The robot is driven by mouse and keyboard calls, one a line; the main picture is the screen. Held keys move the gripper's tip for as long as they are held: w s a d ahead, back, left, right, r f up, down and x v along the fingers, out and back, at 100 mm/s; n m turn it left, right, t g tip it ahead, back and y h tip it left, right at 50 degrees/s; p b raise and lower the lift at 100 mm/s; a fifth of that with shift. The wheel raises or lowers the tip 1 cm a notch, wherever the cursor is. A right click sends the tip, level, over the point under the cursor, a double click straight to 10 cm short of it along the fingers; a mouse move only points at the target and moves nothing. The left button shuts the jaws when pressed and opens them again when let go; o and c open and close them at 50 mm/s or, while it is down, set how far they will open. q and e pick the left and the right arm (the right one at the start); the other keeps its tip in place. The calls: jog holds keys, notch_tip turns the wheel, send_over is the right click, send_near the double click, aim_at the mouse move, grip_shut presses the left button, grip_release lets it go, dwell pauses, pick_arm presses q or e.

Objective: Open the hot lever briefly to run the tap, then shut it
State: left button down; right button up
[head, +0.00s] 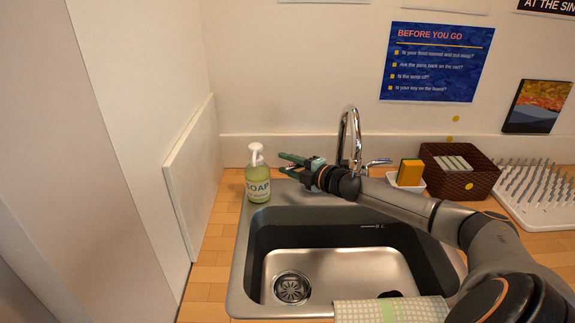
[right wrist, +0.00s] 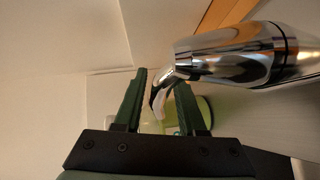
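The chrome tap (head: 350,135) rises at the back of the steel sink (head: 240,270). One lever (head: 378,162) shows to the right of its spout. My right gripper (head: 284,163) is left of the spout, close to the soap bottle, and hides the left side of the tap in the head view. In the right wrist view a chrome lever (right wrist: 163,92) reaches from the tap body (right wrist: 235,60) between the parted green fingers of my right gripper (right wrist: 162,80). I cannot tell whether they touch it. No hot marking or running water shows. My left gripper is out of view.
A soap bottle (head: 258,177) stands at the sink's back left corner. A sponge (head: 410,172) in a white holder, a brown basket (head: 465,178) and a drying rack (head: 535,190) stand to the right. A checked cloth (head: 390,311) hangs at the sink's front edge.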

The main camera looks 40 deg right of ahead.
aim_at(298, 169)
jog(key=shift+o, duration=0.6)
jog(key=shift+s+d+f, duration=0.1)
jog(key=shift+s, duration=0.6)
jog(key=shift+s+d+r+b, duration=0.1)
jog(key=shift+s+r+b, duration=0.15)
jog(key=shift+s, duration=0.6)
jog(key=shift+s+r+b, duration=0.1)
jog(key=shift+s+b, duration=0.1)
jog(key=shift+s, duration=0.65)
jog(key=shift+s+d+r, duration=0.1)
jog(key=shift+s+r, duration=0.05)
jog(key=shift+s, duration=0.45)
jog(key=shift+s+r, duration=0.1)
jog(key=shift+s, duration=0.5)
jog(key=shift+s+d+r+p, duration=0.15)
jog(key=shift+s+p, duration=0.25)
jog(key=shift+s, duration=0.45)
jog(key=shift+s+r+p, duration=0.2)
jog(key=shift+s+p, duration=0.2)
jog(key=shift+s, duration=0.45)
jog(key=shift+s+d+r+p, duration=0.15)
jog(key=shift+s+p, duration=0.25)
jog(key=shift+s, duration=0.45)
